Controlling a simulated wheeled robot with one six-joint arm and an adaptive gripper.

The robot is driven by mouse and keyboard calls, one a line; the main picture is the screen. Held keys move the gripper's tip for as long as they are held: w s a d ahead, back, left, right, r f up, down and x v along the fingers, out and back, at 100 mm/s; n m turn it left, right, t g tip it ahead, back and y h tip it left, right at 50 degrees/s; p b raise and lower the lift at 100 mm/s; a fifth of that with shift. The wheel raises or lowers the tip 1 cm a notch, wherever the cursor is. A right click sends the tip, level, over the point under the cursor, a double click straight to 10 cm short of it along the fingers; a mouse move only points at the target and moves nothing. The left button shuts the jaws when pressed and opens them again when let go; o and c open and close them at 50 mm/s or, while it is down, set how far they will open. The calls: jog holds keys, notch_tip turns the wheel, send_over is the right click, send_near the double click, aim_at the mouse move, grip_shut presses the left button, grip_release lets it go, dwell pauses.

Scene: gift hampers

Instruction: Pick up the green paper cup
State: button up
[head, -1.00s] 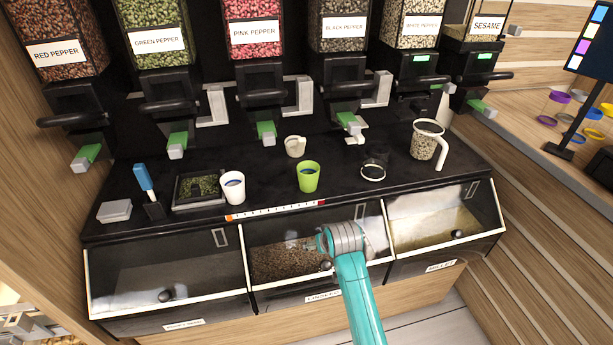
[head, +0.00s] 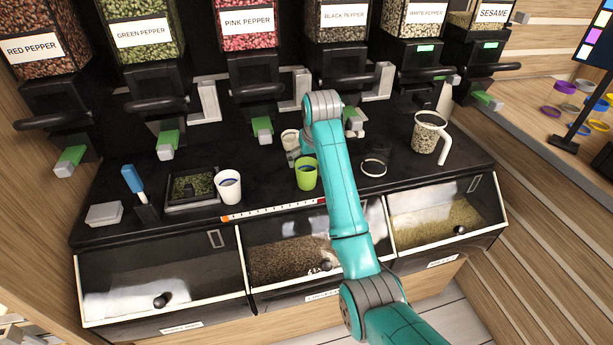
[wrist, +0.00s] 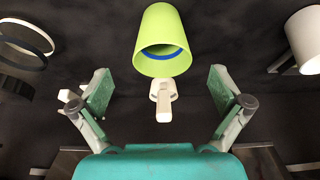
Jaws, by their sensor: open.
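The green paper cup (head: 306,174) stands upright on the black counter, left of my arm in the head view. In the wrist view the green cup (wrist: 163,45) is at the top middle, with a blue band inside its mouth. My gripper (wrist: 160,82) is open and empty, its two fingers spread left and right below the cup in that picture. The cup is not between the pads. In the head view my gripper is mostly hidden by my wrist, behind the cup.
A white cup (head: 228,186) stands left of the green one. A small white scoop (wrist: 163,99) shows between my fingers. Dispensers with handles overhang the counter behind.

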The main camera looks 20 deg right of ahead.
aim_at(306, 169)
jog(key=shift+w+x, duration=0.2)
jog(key=shift+x, duration=1.8)
jog(key=shift+w+x, duration=0.15)
jog(key=shift+x, duration=1.85)
jog(key=shift+a+r, duration=0.15)
jog(key=shift+r, duration=0.05)
jog(key=c, duration=0.9)
